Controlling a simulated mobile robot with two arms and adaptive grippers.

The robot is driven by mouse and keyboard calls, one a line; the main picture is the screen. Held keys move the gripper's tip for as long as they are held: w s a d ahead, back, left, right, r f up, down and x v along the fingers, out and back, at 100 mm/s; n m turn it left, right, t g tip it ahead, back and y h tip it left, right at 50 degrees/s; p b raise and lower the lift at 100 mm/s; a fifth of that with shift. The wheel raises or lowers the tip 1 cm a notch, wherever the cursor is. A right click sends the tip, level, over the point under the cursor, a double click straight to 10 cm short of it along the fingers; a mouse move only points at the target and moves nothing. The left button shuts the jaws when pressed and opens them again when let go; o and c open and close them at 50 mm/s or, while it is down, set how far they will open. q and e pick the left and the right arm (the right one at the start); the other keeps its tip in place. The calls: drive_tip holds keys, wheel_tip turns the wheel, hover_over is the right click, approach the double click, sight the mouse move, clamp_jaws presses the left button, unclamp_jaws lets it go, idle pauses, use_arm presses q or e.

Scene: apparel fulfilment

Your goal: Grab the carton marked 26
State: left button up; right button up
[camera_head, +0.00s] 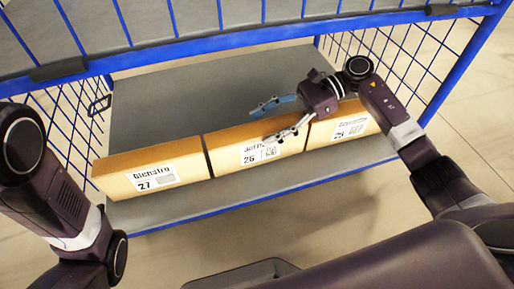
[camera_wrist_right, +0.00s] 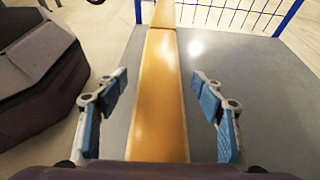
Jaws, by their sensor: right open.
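The carton marked 26 (camera_head: 234,157) is the middle one of a row of cartons on the grey shelf. Its white label faces me, partly covered by my right gripper (camera_head: 274,119). This gripper hangs over the top of that carton with its fingers spread and pointing left. In the right wrist view, my open right gripper (camera_wrist_right: 159,76) has one blue-padded finger on each side of a long carton top (camera_wrist_right: 158,105), with visible gaps on both sides. This appears to be carton 26. My left gripper is out of view; only part of the left arm shows.
Carton 27 (camera_head: 110,177) stands close on the left, and another carton (camera_head: 320,137) with a hard-to-read label on the right. The blue cart frame (camera_head: 230,41) and mesh sides enclose the grey shelf (camera_head: 165,95), which is clear behind the row.

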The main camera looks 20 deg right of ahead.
drive_tip(key=shift+a+f, duration=0.15)
drive_tip(key=shift+a, duration=0.35)
clamp_jaws()
